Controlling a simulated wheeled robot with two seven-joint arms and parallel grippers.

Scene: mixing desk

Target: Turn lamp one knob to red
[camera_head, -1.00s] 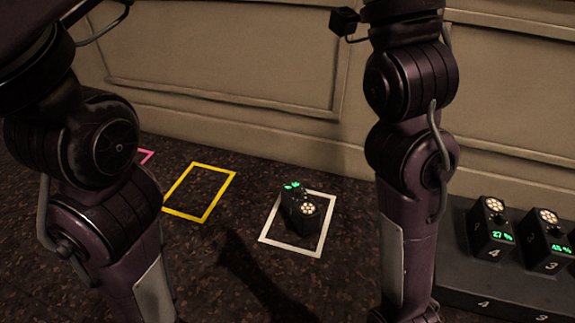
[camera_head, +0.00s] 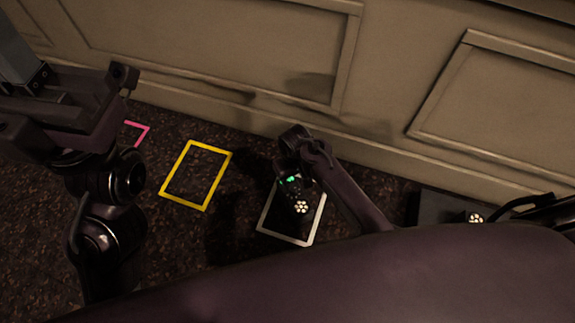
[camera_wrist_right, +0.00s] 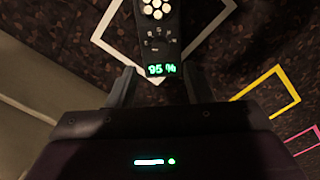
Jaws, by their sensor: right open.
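A small black lamp box (camera_head: 296,196) stands inside the white outlined square (camera_head: 311,236) on the dark floor surface. It has a round cluster of pale lamps and a green display. In the right wrist view the box (camera_wrist_right: 160,55) shows "95 %", with a small dark knob area (camera_wrist_right: 157,38) above the display; I cannot read its setting. My right gripper (camera_wrist_right: 157,88) is open, its two fingers spread to either side of the box's display end, with no visible contact. In the head view my right gripper (camera_head: 292,150) is just behind the box. My left gripper's fingers cannot be made out in the dark at left.
A yellow outlined square (camera_head: 164,192) and a pink outline (camera_head: 147,134) lie left of the white one, both empty where visible. A panelled wall (camera_head: 235,50) stands behind. A dark rack (camera_head: 432,208) with another lamp box sits at right, mostly hidden by my arm.

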